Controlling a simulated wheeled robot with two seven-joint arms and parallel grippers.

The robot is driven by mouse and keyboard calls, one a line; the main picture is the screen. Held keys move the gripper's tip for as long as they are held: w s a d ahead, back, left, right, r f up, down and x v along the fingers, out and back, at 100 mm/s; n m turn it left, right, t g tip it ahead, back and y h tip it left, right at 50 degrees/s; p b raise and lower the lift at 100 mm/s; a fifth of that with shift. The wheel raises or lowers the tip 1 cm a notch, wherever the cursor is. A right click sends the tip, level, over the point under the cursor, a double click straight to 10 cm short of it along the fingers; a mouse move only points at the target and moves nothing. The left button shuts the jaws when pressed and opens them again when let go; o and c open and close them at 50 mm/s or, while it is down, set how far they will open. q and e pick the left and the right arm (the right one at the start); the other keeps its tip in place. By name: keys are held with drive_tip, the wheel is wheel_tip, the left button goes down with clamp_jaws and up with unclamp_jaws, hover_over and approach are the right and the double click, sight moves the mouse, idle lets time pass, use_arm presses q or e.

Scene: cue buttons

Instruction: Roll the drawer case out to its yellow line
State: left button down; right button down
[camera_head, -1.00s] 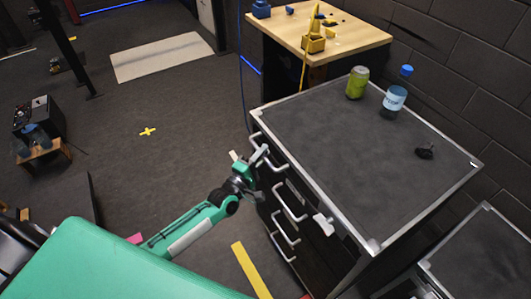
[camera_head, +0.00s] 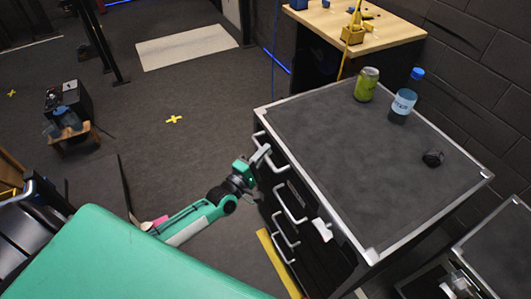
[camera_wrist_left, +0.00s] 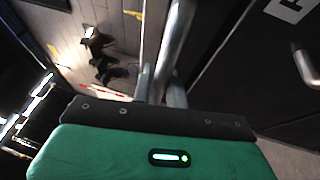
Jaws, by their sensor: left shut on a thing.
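The drawer case (camera_head: 350,155) is a dark cabinet with a silver-edged top and white handles on its front. The yellow line (camera_head: 277,262) lies on the floor along the case's lower front; the front handles overlap it in the head view. My left gripper (camera_head: 260,158) is shut on the upper handle (camera_head: 266,143) at the case's far front corner. In the left wrist view the fingers (camera_wrist_left: 160,88) close around a metal bar (camera_wrist_left: 176,40). My right gripper is not in view.
A green can (camera_head: 367,84), a bottle (camera_head: 404,97) and a small black object (camera_head: 433,158) stand on the case. A wooden table (camera_head: 345,28) is behind, another dark cabinet (camera_head: 500,250) at right. Open floor with a yellow cross (camera_head: 173,119) lies left.

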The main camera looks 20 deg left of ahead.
use_arm(q)
drive_tip(key=shift+s+a+f, duration=0.1)
drive_tip(key=shift+s+a, duration=0.05)
drive_tip(key=shift+s, duration=0.15)
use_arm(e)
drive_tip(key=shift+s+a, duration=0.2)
use_arm(q)
drive_tip(key=c, duration=1.4)
unclamp_jaws()
